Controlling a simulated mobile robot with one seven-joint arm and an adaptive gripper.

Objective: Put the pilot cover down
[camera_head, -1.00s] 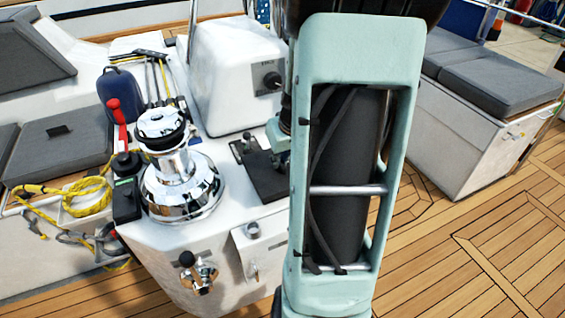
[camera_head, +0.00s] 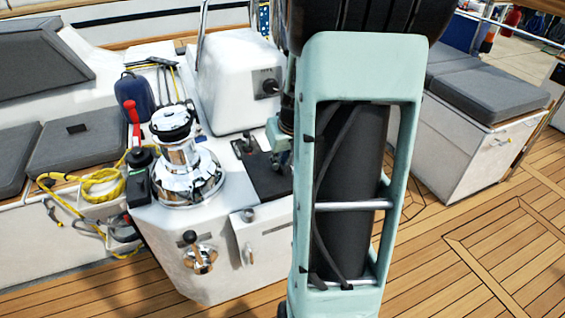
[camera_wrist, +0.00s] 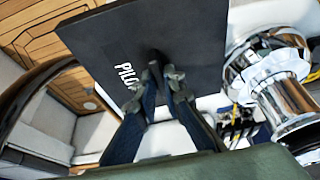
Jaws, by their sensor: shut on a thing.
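The pilot cover (camera_wrist: 150,45) is a flat dark square panel with white lettering that starts "PILO"; the rest is hidden by a finger. My gripper (camera_wrist: 163,75) is shut on a small dark grip near the middle of the cover. In the head view the cover (camera_head: 265,178) is a dark plate at the white console top, left of my arm, which hides its right part. My gripper (camera_head: 279,150) is above it, partly hidden by my arm. I cannot tell whether the cover rests on the console or hangs just above it.
A chrome winch (camera_head: 187,170) stands on the console (camera_head: 225,270), left of the cover. A small lever (camera_head: 246,142) is close behind the cover. A white instrument pod (camera_head: 235,85) rises behind. Yellow rope (camera_head: 95,185) lies at left. Teak deck (camera_head: 480,240) is clear at right.

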